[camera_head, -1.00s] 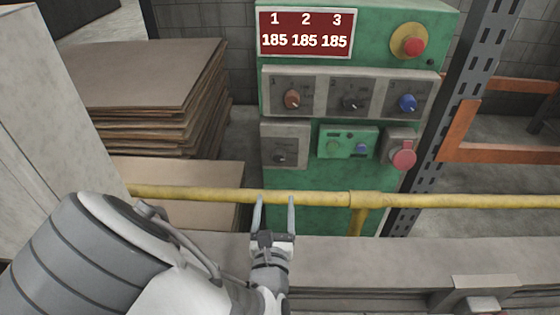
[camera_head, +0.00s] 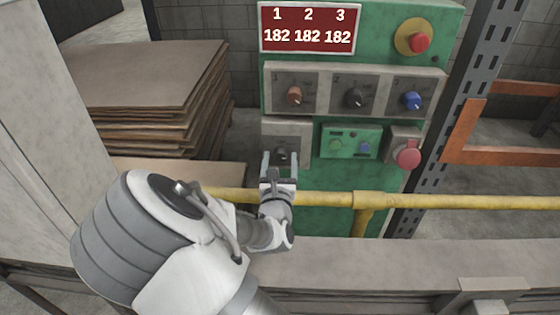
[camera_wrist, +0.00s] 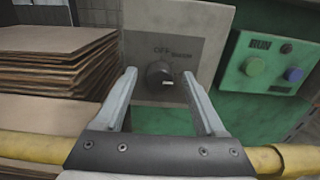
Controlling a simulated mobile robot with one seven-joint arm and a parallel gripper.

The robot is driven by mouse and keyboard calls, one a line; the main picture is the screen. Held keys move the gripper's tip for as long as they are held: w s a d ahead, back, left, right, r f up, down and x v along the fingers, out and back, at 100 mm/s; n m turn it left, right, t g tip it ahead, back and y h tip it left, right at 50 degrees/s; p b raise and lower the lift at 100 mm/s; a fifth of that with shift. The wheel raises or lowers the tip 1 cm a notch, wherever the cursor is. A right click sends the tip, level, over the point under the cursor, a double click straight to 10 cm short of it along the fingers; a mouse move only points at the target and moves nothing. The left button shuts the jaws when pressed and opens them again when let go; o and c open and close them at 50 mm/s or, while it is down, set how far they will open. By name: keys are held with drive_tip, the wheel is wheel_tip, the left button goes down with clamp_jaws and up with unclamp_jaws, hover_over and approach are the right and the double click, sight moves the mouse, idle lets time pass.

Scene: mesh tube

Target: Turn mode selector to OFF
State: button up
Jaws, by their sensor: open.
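The mode selector (camera_wrist: 160,75) is a dark round knob on a grey plate marked OFF at its upper left, with a second, blurred word to the right of OFF. A pale mark on the knob points to the right. In the head view the selector (camera_head: 281,154) sits at the lower left of the green panel, partly framed by my fingers. My gripper (camera_head: 280,160) is open and empty in front of it. In the wrist view the fingers of my gripper (camera_wrist: 163,80) stand left and right of the knob, and I see no contact.
A yellow rail (camera_head: 320,198) crosses in front of the panel, below my fingers. A green RUN box (camera_head: 350,142) is to the right. Stacked cardboard (camera_head: 150,90) stands to the left.

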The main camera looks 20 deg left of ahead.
clamp_jaws()
drive_tip(key=shift+r+p, duration=0.1)
drive_tip(key=shift+p, duration=0.55)
drive_tip(key=n+p, duration=0.2)
drive_tip(key=p, duration=0.1)
drive_tip(key=shift+r, duration=0.2)
drive_tip(key=n+p, duration=0.5)
drive_tip(key=p, duration=0.2)
drive_tip(key=shift+f+n, duration=0.1)
drive_tip(key=shift+n, duration=0.2)
drive_tip(key=n+p, duration=0.4)
drive_tip(key=n, duration=0.1)
drive_tip(key=shift+a+f, duration=0.1)
drive_tip(key=shift+f, duration=0.1)
drive_tip(key=n+p, duration=0.2)
drive_tip(key=n, duration=0.3)
drive_tip(key=shift+f, duration=0.15)
drive_tip(key=shift+n+p, duration=0.3)
